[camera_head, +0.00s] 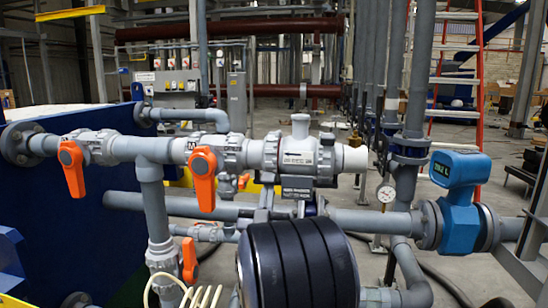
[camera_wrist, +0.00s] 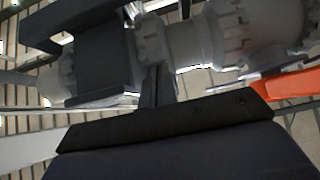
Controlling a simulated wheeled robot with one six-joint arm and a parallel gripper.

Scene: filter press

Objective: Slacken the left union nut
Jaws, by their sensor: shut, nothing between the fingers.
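In the head view, a grey fitting with a label and a short upright stub (camera_head: 299,155) sits in the upper grey plastic pipe run. The left union nut (camera_head: 256,154) is the ribbed grey ring at its left side. It also seems to show in the wrist view as a ribbed ring (camera_wrist: 150,42), beside a dark block (camera_wrist: 100,68). My gripper (camera_wrist: 155,86) shows as dark narrow fingers, shut and empty, pointing up at the ring. Whether they touch it I cannot tell.
An orange valve handle (camera_head: 203,180) hangs left of the nut; another orange handle (camera_head: 72,168) is farther left. A lower grey pipe (camera_head: 360,220) runs below, with a pressure gauge (camera_head: 386,194) and a blue flow meter (camera_head: 460,200) at right. Pipes crowd the area.

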